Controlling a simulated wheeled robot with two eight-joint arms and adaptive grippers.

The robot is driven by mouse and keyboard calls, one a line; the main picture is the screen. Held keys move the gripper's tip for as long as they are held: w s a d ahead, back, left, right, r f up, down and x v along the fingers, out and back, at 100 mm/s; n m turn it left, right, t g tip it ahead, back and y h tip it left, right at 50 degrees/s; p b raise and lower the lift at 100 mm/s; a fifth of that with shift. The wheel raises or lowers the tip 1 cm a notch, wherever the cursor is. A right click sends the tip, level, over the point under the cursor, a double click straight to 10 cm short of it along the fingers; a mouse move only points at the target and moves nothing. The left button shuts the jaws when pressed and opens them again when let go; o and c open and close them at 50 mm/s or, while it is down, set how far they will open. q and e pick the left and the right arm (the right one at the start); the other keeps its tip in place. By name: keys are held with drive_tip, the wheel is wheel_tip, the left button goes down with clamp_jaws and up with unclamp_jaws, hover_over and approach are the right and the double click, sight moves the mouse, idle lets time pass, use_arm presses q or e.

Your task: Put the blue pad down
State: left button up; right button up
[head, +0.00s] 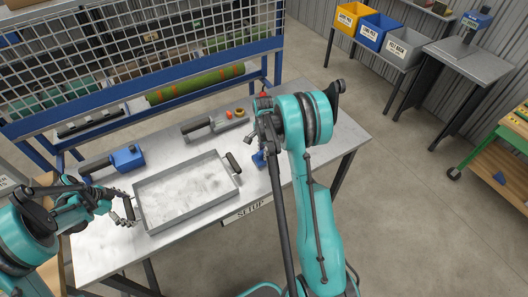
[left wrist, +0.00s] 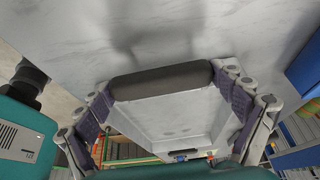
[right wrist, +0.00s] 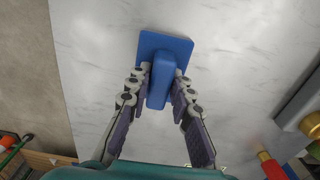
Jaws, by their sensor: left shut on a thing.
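The blue pad (right wrist: 165,48), a flat plate with a block-like grip, is in the right wrist view above the pale worktop. It also shows in the head view (head: 258,158), partly hidden by my right arm. My right gripper (right wrist: 161,78) has its fingers against both sides of the pad's grip. Whether the plate touches the worktop, I cannot tell. My left gripper (head: 128,208) is shut on the dark handle (left wrist: 160,80) at the left end of the grey tray (head: 187,222).
The worktop (head: 95,245) also holds a blue tool (head: 128,157) and a grey holder (head: 215,125) at the back. A green roll (head: 195,84) lies on the rack behind. Yellow, blue and grey bins (head: 372,30) stand at the back right. Floor right of the table is clear.

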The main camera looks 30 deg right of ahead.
drive_tip(key=shift+o, duration=0.6)
drive_tip(key=s+a+r+n+t, duration=0.1)
drive_tip(key=s+a+r+n, duration=0.15)
drive_tip(key=r, duration=0.75)
drive_tip(key=s+a+r+n+t, duration=0.1)
drive_tip(key=s+a+r+n, duration=0.15)
drive_tip(key=r, duration=0.65)
drive_tip(key=s+a+r+n+t, duration=0.2)
drive_tip(key=s+a+n, duration=0.4)
drive_tip(key=s, duration=0.3)
drive_tip(key=s+a+r+n+t, duration=0.2)
drive_tip(key=s+a+n+t, duration=0.1)
drive_tip(key=s+a+n, duration=0.4)
drive_tip(key=shift+s, duration=1)
